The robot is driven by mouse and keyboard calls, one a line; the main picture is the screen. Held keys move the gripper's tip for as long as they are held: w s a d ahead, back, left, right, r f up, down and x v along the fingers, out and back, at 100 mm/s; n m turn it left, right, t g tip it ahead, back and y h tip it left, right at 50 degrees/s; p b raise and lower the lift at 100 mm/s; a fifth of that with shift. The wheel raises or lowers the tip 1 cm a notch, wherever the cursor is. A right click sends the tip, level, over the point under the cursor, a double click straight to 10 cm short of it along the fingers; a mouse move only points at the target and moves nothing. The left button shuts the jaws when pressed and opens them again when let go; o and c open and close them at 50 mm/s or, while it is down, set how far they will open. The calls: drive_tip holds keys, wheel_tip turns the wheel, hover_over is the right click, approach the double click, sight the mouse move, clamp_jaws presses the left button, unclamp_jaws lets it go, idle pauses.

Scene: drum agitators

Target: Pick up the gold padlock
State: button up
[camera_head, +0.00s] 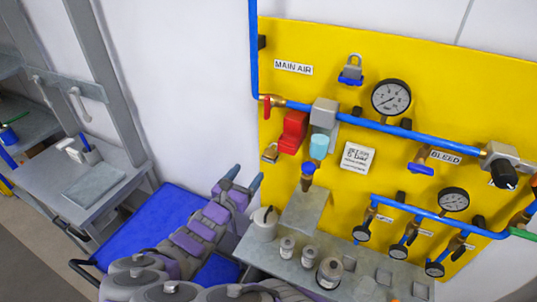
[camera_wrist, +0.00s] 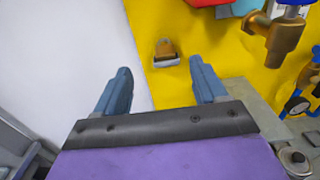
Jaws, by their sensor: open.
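The gold padlock (camera_head: 269,154) is small and hangs low at the left edge of the yellow panel, below the red block. In the wrist view the padlock (camera_wrist: 166,47) shows against the yellow panel, beyond the fingertips and between them in the picture. My gripper (camera_head: 245,177) is open and empty, below and left of the padlock, apart from it. In the wrist view my gripper (camera_wrist: 160,68) has its two blue-grey fingers spread wide. A gap remains between the fingertips and the padlock; its depth is hard to tell.
The yellow panel (camera_head: 310,45) carries blue pipes, gauges and valves. Another padlock (camera_head: 351,68) hangs higher up. A red block (camera_head: 293,132) is just above the gold padlock. A grey shelf (camera_head: 270,245) with several small canisters juts out below. White wall (camera_head: 190,90) is clear at left.

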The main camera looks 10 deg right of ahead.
drive_tip(key=f+b, duration=0.1)
drive_tip(key=b, duration=0.4)
drive_tip(key=shift+a+g, duration=0.1)
drive_tip(key=shift+g, duration=0.2)
drive_tip(key=b, duration=0.6)
drive_tip(key=shift+f+g+b, duration=0.1)
drive_tip(key=shift+g+b, duration=0.2)
drive_tip(key=y+b, duration=0.1)
drive_tip(key=b, duration=0.8)
approach(269, 152)
drive_tip(key=x, duration=0.5)
drive_tip(key=shift+d+f, duration=0.25)
drive_tip(key=shift+d, duration=0.25)
drive_tip(key=shift+w+a+b+x, duration=0.15)
drive_tip(key=shift+b+x, duration=0.15)
drive_tip(key=shift+x, duration=0.85)
drive_tip(key=shift+w+a+b+x, duration=0.1)
drive_tip(key=shift+b+x, duration=0.2)
drive_tip(key=shift+x, duration=0.85)
drive_tip(key=shift+w+d+r, duration=0.2)
drive_tip(key=shift+w+d, duration=0.2)
drive_tip(key=shift+w, duration=0.15)
